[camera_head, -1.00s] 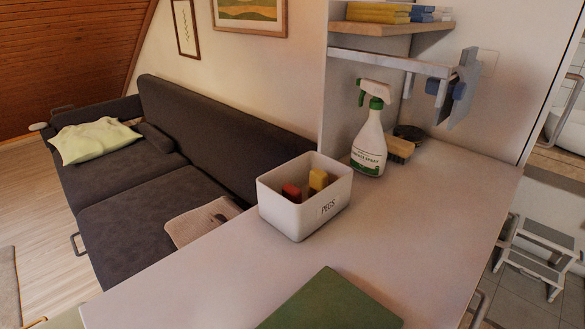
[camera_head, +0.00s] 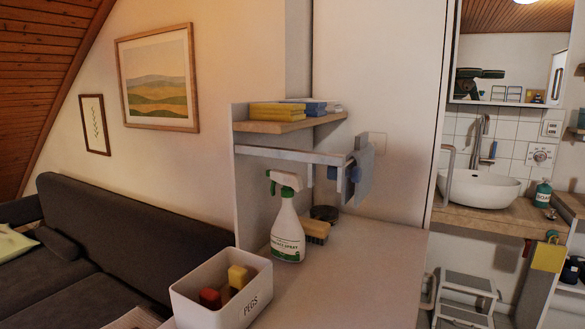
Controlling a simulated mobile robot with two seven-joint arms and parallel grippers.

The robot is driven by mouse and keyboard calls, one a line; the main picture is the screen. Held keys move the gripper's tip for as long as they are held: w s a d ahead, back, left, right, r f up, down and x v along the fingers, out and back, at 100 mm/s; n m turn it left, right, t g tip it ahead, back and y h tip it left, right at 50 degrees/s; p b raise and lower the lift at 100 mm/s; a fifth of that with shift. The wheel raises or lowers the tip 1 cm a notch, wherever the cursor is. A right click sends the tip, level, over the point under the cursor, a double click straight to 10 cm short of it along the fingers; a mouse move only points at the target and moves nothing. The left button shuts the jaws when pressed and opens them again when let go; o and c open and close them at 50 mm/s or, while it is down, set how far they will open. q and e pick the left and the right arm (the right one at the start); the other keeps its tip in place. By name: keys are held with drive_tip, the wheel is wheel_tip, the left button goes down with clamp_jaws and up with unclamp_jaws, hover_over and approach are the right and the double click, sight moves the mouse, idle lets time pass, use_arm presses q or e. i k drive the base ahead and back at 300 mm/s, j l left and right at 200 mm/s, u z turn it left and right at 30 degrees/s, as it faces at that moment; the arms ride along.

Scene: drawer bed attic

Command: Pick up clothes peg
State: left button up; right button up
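A white box labelled PEGS (camera_head: 212,313) stands on the pale countertop at the lower middle of the head view. Inside it are a yellow block-like item (camera_head: 238,277) and a red one (camera_head: 210,298), which may be pegs. The rest of the box's inside is hidden by its walls. Neither of my grippers shows in the view.
The countertop (camera_head: 365,265) right of the box is clear. A dark sofa (camera_head: 105,235) lies left.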

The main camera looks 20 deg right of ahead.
sight(210, 299)
drive_tip(key=i+j+z, duration=0.35)
drive_tip(key=i+j, duration=0.65)
